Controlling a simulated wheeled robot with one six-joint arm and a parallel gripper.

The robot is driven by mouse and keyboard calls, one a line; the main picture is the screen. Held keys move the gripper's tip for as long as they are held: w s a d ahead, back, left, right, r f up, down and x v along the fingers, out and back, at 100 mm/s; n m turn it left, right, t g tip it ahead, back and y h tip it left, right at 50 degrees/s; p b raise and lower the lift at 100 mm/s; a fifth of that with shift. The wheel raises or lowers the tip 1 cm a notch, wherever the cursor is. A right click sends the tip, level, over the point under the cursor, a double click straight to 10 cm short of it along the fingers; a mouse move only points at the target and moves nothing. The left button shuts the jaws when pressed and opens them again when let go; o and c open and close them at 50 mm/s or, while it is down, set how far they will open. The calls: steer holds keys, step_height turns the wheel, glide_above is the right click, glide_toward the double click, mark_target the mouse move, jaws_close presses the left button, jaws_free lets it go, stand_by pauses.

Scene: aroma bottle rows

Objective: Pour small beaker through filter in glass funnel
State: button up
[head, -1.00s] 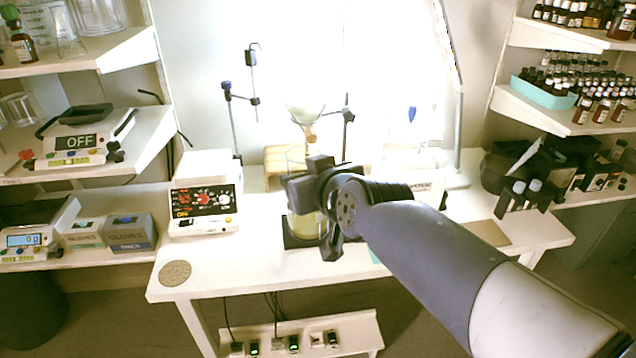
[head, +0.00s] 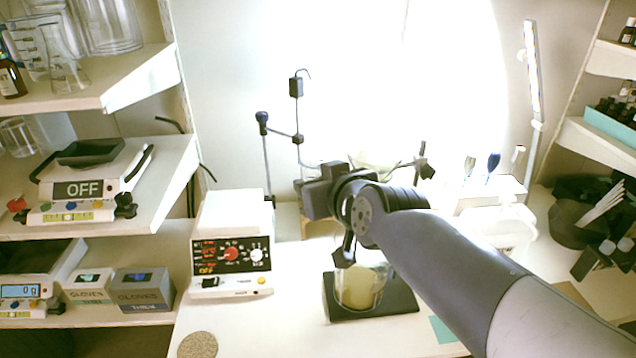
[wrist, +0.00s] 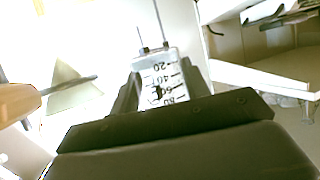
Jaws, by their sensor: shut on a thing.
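My gripper (head: 328,192) is shut on a small clear beaker (wrist: 163,78) with printed volume marks, seen between the jaws in the wrist view. In the head view this beaker is hidden behind my gripper and wrist. The glass funnel (head: 376,160) with a pale filter shows just behind and right of my gripper. A white cone-shaped piece (wrist: 72,90), probably the filter, shows left of the jaws in the wrist view. A larger glass vessel (head: 360,290) with yellowish liquid stands on a black plate, below my wrist. I cannot tell the held beaker's tilt or contents.
A stand with a clamp (head: 297,137) rises behind my gripper. A white control box (head: 231,250) stands to the left on the white table. The table front left is mostly free around a round cork mat (head: 198,345).

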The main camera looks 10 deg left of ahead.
mark_target(324, 157)
steer(key=shift+w+d+r+m+g+y+b, duration=0.2)
steer(key=shift+w+d+m+g+y+b, duration=0.3)
steer(key=shift+b, duration=1.25)
steer(key=shift+w+d+r+m+p, duration=0.15)
steer(key=shift+r+m+p, duration=0.35)
steer(key=shift+r, duration=0.45)
steer(key=shift+w+d+r+m+p, duration=0.15)
steer(key=shift+r+m+p, duration=0.15)
steer(key=shift+r+p, duration=0.5)
steer(key=r+m+p, duration=0.1)
steer(key=w+d+r+g+y+p, duration=0.1)
steer(key=r+m+y+p, duration=0.1)
steer(key=shift+w+d+r+m+g, duration=0.2)
steer(key=shift+d+r+m+g, duration=0.1)
steer(key=shift+d, duration=0.1)
steer(key=shift+d+r+m+y+p, duration=0.1)
steer(key=shift+r+m+y+p, duration=0.2)
steer(key=shift+p, duration=0.6)
steer(key=shift+f+m+g+y+p, duration=0.4)
steer(key=shift+m+y+p, duration=0.1)
steer(key=shift+m+p, duration=0.25)
steer(key=shift+r+m+y+p, duration=0.3)
steer(key=shift+m+p, duration=0.25)
steer(key=shift+p, duration=0.2)
